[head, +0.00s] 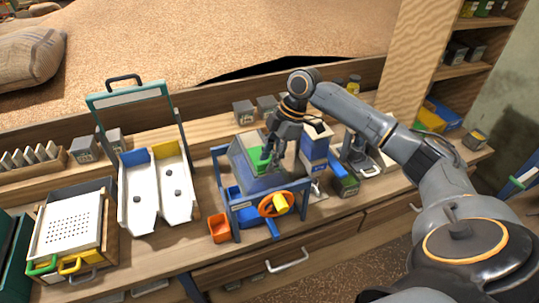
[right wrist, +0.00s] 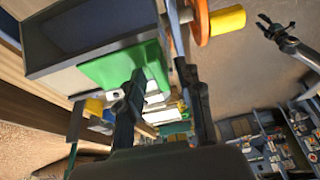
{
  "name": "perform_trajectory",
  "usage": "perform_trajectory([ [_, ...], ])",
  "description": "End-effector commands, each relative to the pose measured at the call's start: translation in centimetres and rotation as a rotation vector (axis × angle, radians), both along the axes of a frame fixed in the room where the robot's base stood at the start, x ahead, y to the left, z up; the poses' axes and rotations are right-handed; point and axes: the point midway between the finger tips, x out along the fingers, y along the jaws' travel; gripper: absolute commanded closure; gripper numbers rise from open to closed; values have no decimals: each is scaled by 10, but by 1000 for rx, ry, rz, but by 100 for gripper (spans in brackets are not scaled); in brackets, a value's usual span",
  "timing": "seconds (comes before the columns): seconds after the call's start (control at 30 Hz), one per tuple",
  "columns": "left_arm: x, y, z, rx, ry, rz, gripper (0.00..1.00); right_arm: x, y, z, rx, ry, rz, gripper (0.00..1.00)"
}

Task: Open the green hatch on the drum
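The drum (head: 242,160) is a grey box-like body in a blue frame on the bench. Its green hatch (head: 256,155) is on the side facing my right gripper (head: 270,150). In the right wrist view the green hatch (right wrist: 115,70) fills the upper middle. The two fingers of my right gripper (right wrist: 160,72) are apart, with a green edge showing between them; I cannot tell whether they touch it. I cannot tell whether the hatch is fully shut. My left gripper (right wrist: 275,30) shows far off in the right wrist view, its fingers spread and empty.
An orange wheel with a yellow knob (head: 276,204) is at the drum's front. A small orange bin (head: 219,228) stands left of the frame. A blue and white box (head: 315,145) is close on the right. A white two-channel tray (head: 157,188) stands further left.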

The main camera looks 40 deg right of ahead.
Motion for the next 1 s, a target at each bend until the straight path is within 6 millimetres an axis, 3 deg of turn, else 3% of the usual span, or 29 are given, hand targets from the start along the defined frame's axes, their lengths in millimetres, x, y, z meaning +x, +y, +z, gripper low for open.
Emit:
perform_trajectory([
  [0.3,-4,0,0,1,7,-1,60,0,1,-4,0,1,0,64],
  [0.5,-8,1,0,2,12,-1,60,0,1,-3,0,1,0,100],
  [0.83,-10,1,0,1,15,-1,60,3,1,-3,1,-1,0,100],
  [1.0,-10,1,4,1,15,-2,60,26,-4,-1,4,-4,-6,100],
])
